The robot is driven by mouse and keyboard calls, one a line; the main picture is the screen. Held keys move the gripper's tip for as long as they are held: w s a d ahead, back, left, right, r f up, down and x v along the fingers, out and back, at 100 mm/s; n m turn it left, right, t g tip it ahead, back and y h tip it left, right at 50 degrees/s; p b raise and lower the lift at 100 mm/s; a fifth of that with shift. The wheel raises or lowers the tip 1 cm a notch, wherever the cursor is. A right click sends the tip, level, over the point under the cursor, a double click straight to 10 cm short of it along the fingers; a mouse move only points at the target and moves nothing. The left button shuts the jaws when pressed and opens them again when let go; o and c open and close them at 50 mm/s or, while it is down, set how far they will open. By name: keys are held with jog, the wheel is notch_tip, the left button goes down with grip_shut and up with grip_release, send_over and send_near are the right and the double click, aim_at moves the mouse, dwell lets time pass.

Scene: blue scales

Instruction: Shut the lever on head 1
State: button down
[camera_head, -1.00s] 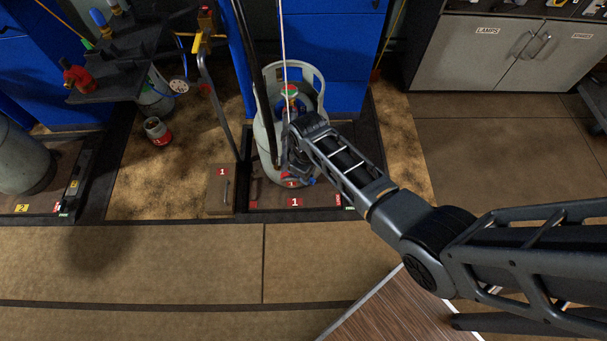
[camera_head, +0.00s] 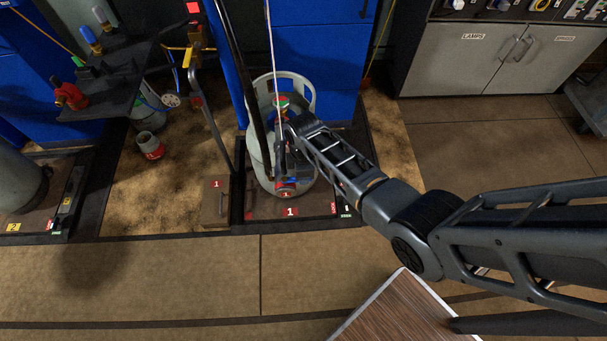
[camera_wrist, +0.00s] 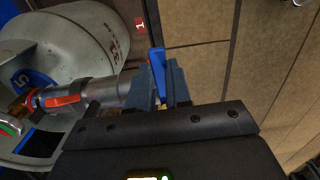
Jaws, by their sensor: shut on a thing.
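A grey gas cylinder (camera_head: 262,176) stands on the floor scale marked 1 (camera_head: 318,205). Filling head 1 is on the cylinder's valve; its silver body (camera_wrist: 97,92) and a red lever-like part (camera_wrist: 63,101) show in the wrist view. A blue lever (camera_wrist: 157,65) stands between the fingers of my gripper (camera_wrist: 158,82), which is shut on it. In the head view my gripper is at the cylinder's front, and my wrist hides much of the head and the fingertips.
A dark hose (camera_head: 236,75) and a thin pale line hang down to the cylinder. A yellow-topped stand (camera_head: 198,60) and a brown box marked 1 (camera_head: 215,207) are left. A wood-topped surface (camera_head: 400,315) is at the front. Floor to the right is open.

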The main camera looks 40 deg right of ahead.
dwell(0.3)
jog(key=c, duration=1)
grip_release()
jog(key=shift+c, duration=0.2)
jog(key=shift+r+p, duration=0.6)
jog(key=shift+r, duration=3.3)
